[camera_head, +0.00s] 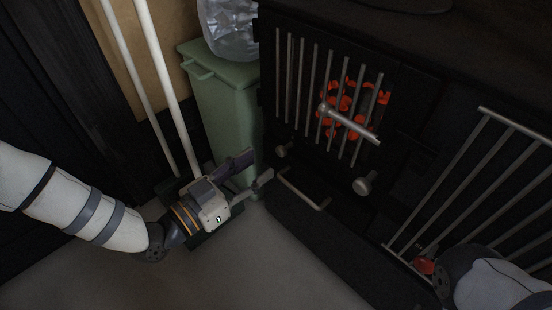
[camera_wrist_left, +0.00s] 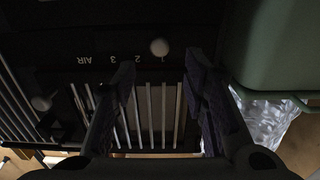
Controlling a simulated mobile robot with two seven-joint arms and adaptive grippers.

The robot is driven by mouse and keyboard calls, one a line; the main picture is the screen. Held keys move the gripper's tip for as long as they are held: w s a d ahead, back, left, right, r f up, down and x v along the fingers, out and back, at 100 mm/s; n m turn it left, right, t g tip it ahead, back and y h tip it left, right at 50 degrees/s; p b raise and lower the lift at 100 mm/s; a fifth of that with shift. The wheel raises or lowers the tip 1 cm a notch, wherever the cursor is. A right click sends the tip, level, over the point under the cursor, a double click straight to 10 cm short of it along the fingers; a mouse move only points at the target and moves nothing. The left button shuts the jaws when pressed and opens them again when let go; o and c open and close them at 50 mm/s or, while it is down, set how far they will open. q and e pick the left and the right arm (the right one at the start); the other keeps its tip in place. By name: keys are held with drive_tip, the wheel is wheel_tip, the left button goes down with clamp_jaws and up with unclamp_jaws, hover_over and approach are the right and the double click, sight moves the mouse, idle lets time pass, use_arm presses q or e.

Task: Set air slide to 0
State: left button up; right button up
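In the left wrist view, which shows the stove upside down, a pale round air slide knob (camera_wrist_left: 159,47) stands by the printed 1. The label AIR and the numbers 3, 2 and 1 are readable; no 0 is visible. A small knob (camera_head: 281,151) also shows low on the stove front in the head view. My left gripper (camera_head: 256,171) is open and empty in front of the stove's lower left. Its two fingers (camera_wrist_left: 160,85) stand apart in the wrist view, with the slide knob beyond them and untouched. My right arm shows at bottom right, but its fingers are hidden.
The black stove (camera_head: 320,218) has a barred front with orange glow, a long metal handle (camera_head: 350,125) and a larger knob (camera_head: 364,186). A green bin (camera_head: 225,110) stands close on the left. A metal rack (camera_head: 480,170) is at right. Bare floor (camera_head: 270,270) lies in front.

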sight(278, 152)
use_arm(q)
drive_tip(key=x, duration=0.2)
drive_tip(key=b+x, duration=0.1)
drive_tip(key=x, duration=0.2)
drive_tip(key=shift+w+d+f, duration=0.15)
drive_tip(key=shift+d+f, duration=0.05)
drive_tip(key=shift+f, duration=0.05)
drive_tip(key=shift+w+d+r+b, duration=0.15)
drive_tip(key=shift+w+d+b, duration=0.2)
drive_tip(key=shift+w, duration=0.05)
clamp_jaws()
drive_tip(key=shift+a, duration=0.1)
